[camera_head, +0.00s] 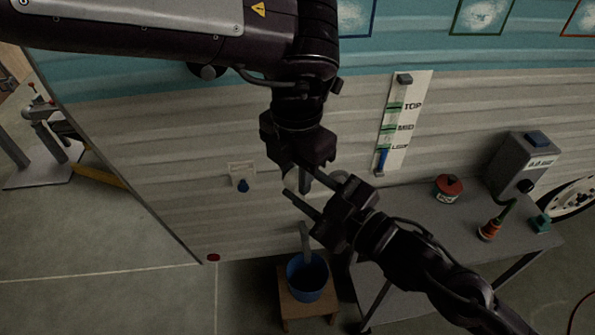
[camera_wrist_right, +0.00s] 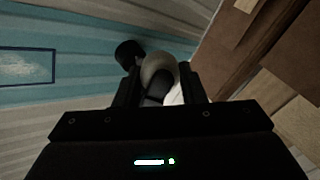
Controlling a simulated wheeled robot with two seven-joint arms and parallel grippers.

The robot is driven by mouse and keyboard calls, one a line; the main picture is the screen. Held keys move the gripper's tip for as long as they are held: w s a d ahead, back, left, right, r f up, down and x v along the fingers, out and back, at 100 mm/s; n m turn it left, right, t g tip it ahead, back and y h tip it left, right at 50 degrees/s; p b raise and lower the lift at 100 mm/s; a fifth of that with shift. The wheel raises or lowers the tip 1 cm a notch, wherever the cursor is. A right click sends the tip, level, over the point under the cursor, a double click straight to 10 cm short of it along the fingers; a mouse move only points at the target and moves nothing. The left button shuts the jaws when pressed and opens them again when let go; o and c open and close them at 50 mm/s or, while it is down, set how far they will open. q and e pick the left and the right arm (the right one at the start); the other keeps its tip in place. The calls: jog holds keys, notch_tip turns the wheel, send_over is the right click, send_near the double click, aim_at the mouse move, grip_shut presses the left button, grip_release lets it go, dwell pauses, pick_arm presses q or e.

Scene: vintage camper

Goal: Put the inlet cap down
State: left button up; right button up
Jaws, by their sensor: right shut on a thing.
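My right gripper (camera_head: 292,180) comes in from the lower right and is shut on a small pale thing, which I take to be the inlet cap (camera_head: 291,184). In the right wrist view a rounded grey-beige shape (camera_wrist_right: 158,70) shows between the fingers, with a dark round piece beside it. My left gripper (camera_head: 297,163) hangs down from above, close to the right gripper's fingers. Its fingers overlap the right gripper in the picture, so I cannot tell whether it is open or shut, or whether the two touch.
A blue bucket (camera_head: 307,278) with a grey hose stands on a wooden stool (camera_head: 308,306). The grey table (camera_head: 420,232) holds a red-lidded pot (camera_head: 448,187), a grey box (camera_head: 518,166) and smaller items.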

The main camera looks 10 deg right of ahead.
pick_arm(q)
jog(key=shift+s+d, duration=0.1)
jog(key=shift+s, duration=0.05)
jog(key=shift+c, duration=1.6)
pick_arm(e)
jog(key=o, duration=1.2)
jog(key=shift+f, duration=0.1)
